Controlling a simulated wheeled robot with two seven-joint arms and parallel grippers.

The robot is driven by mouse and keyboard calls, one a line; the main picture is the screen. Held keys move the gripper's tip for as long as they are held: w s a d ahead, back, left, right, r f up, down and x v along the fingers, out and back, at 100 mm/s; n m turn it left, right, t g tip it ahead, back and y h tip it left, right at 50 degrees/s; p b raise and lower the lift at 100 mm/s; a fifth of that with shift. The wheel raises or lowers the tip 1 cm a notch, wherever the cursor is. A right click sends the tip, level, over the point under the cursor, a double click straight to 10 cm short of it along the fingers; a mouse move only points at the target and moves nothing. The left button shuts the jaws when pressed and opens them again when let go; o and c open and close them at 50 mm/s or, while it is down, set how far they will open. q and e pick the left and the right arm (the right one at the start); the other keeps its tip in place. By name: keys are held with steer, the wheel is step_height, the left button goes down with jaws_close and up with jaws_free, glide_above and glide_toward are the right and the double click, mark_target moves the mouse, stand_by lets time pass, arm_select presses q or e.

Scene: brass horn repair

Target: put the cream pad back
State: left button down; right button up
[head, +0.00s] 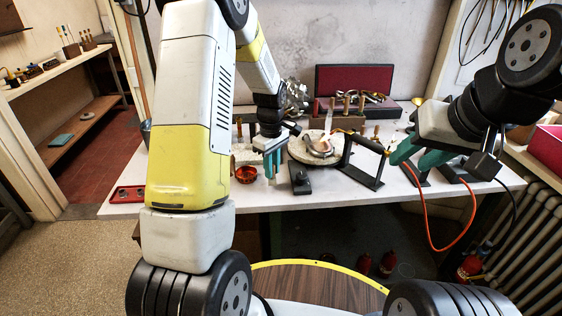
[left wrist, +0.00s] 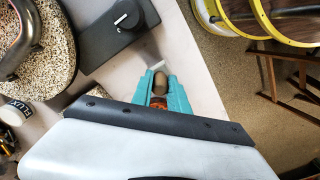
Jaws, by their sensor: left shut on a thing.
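My left gripper (head: 272,166) points down above the front of the white bench, between the copper bowl and the black control box. In the left wrist view its teal fingers (left wrist: 165,88) are shut on a small tan, rounded piece (left wrist: 160,83). A thin pale strip shows just beyond it, and orange shows between the fingers lower down. I cannot tell whether the held piece is the cream pad; no cream pad shows clearly elsewhere. My right gripper (head: 420,158) is at the bench's right side, its teal fingers apart and nothing visible between them.
The copper bowl (head: 246,174) and a red tray (head: 127,194) stand on the left of the bench. The black control box (head: 300,180) stands before a round speckled slab (head: 303,154). A torch on a black stand (head: 362,170) is beside it. A flux jar (left wrist: 16,111) is near the slab.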

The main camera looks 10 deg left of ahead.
arm_select(q)
steer(key=shift+f, duration=1.05)
steer(key=shift+f, duration=0.2)
steer(key=c, duration=1.3)
jaws_free()
steer(key=shift+r, duration=0.1)
